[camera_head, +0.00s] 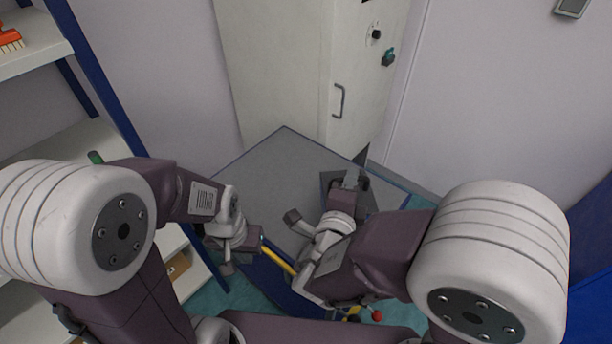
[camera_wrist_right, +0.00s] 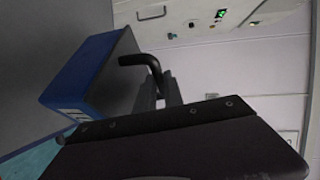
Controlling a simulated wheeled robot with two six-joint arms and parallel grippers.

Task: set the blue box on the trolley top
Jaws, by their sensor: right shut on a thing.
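The trolley top (camera_head: 285,150) is a grey panel with blue edges in the middle of the head view. The blue box (camera_wrist_right: 85,75) shows in the right wrist view with a blue face, a pale label and a dark grey side. My right gripper (camera_wrist_right: 158,92) is shut on the box's black bent handle (camera_wrist_right: 138,60). In the head view my right gripper (camera_head: 350,182) is over the trolley top and hides much of the dark box (camera_head: 329,186). I cannot tell whether the box touches the top. My left gripper (camera_head: 238,258) is by the trolley's near left edge; its jaws are unclear.
A pale cabinet (camera_head: 275,70) with a handle and knobs stands behind the trolley. A shelf unit with blue posts (camera_head: 95,85) is at the left and holds a red brush (camera_head: 10,38). A yellow bar (camera_head: 278,256) is at the trolley's near side. The top's far left is clear.

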